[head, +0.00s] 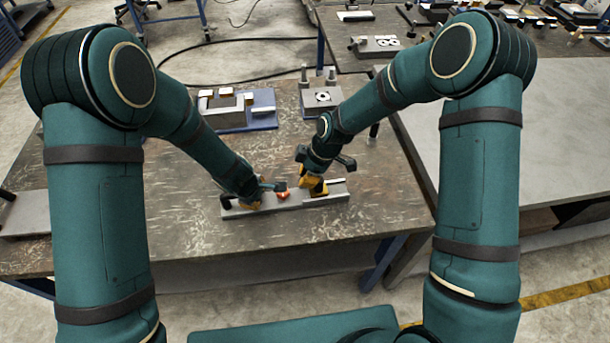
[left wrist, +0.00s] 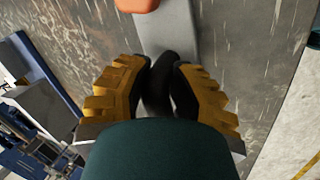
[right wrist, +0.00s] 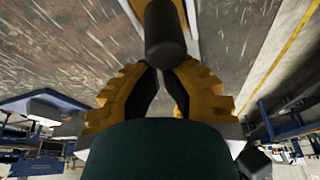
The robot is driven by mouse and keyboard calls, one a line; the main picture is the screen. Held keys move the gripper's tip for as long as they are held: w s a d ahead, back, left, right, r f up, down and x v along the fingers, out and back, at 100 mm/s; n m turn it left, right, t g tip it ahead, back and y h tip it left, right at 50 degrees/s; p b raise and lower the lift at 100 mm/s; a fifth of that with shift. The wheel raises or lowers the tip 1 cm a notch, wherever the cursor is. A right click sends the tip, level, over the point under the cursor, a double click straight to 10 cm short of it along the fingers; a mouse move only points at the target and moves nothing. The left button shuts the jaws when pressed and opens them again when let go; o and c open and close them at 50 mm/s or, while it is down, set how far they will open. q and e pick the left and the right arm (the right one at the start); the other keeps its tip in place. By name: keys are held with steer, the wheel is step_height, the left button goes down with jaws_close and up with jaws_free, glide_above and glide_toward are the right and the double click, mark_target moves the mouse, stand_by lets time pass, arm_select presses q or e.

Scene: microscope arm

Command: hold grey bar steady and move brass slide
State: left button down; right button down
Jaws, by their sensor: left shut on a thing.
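The long grey bar (head: 270,204) lies on the near part of the worn table. My left gripper (head: 247,204) is at its left part; in the left wrist view its fingers (left wrist: 160,85) are shut around a dark handle-like part in line with the bar (left wrist: 167,35). An orange-brass piece (head: 283,195) sits on the bar between the grippers; I cannot tell if it is the brass slide. My right gripper (head: 314,187) is over the bar's right part. In the right wrist view a black knob (right wrist: 165,35) stands just before its fingertips (right wrist: 163,70); their grip is unclear.
A blue base with grey blocks (head: 240,105) and a grey fixture with a round dark face (head: 322,97) stand behind the bar. A grey block (head: 25,214) lies at the left edge.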

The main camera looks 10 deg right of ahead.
arm_select(q)
steer(key=shift+a, duration=0.1)
arm_select(e)
steer(key=shift+w+d, duration=0.1)
steer(key=shift+d, duration=3.05)
steer(key=a, duration=0.4)
steer(key=shift+w+a, duration=0.35)
steer(key=v, duration=1)
steer(key=shift+d, duration=0.2)
arm_select(q)
steer(key=c, duration=0.7)
jaws_free()
steer(key=shift+c, duration=0.2)
steer(key=shift+r, duration=0.15)
